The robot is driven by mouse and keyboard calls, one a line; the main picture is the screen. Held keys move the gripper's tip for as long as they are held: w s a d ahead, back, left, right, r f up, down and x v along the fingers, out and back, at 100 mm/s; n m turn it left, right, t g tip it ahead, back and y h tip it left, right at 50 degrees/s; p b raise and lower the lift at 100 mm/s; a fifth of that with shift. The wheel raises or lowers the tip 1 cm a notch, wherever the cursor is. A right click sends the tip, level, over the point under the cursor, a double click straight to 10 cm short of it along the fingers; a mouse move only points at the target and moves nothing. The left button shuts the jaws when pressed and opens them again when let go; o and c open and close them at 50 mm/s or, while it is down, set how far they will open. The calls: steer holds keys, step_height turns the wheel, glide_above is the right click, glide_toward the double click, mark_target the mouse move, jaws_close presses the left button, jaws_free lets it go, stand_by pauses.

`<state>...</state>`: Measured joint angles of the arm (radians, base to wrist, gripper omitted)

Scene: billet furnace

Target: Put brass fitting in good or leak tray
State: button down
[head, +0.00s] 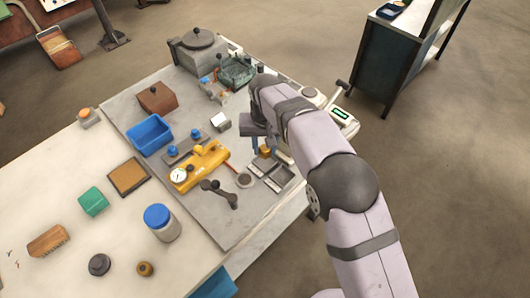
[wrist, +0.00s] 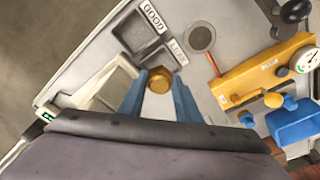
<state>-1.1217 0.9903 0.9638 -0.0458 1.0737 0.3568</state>
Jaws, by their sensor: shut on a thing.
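The brass fitting (wrist: 159,80), a hexagonal golden piece, is between the blue fingers of my gripper (wrist: 160,88) in the wrist view. My gripper is shut on it. In the head view the fitting (head: 265,152) shows just under my gripper (head: 263,146), partly hidden by the arm. The good tray (wrist: 134,32) and the leak tray (wrist: 160,58) are grey square recesses with labels, side by side in the wrist view. The fitting appears close to the leak tray's near edge there. Its height above the surface is hard to tell.
A yellow test rig with a gauge (head: 200,165) stands left of my gripper, near a round dark pad (head: 245,180). A blue bin (head: 150,135) and a blue-capped jar (head: 160,222) are farther left. A device with a green display (head: 340,113) stands to the right.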

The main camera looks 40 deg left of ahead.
mark_target(265, 155)
steer(key=shift+f+p, duration=0.7)
steer(key=shift+f, duration=1.2)
